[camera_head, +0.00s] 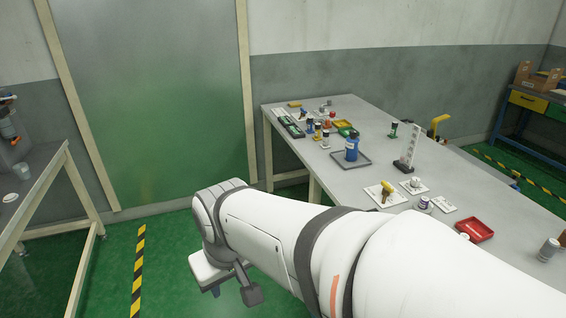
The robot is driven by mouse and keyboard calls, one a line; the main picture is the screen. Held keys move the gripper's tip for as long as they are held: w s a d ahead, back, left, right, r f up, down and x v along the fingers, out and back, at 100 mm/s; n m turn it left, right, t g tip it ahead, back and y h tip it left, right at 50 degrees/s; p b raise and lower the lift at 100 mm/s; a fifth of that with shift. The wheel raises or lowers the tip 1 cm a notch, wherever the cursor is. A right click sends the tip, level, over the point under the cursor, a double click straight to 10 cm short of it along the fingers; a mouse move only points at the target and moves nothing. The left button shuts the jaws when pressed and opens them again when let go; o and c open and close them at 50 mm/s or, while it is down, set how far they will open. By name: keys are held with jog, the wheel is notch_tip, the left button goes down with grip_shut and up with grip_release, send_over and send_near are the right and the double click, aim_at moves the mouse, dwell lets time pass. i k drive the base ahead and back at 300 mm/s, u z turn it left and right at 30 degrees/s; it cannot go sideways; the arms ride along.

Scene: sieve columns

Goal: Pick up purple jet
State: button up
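I cannot make out a purple jet for certain in this view. A small jar with a dark purple-blue band (424,203) stands on the grey workbench (375,125), near its front edge, but I cannot tell whether it is the jet. My gripper (232,290) is low over the green floor, left of the bench and well apart from everything on it.
On the bench are a blue canister (352,149) on a dark tray, a white upright stand (412,150), a yellow tool (386,190) on a white plate and a red tray (474,230). Another table (38,190) stands left. Green floor lies between.

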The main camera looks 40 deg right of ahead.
aim_at(423, 203)
jog(key=u, duration=0.2)
jog(key=i, duration=3.4)
jog(key=z, duration=4.8)
jog(key=i, duration=0.75)
jog(key=z, duration=0.1)
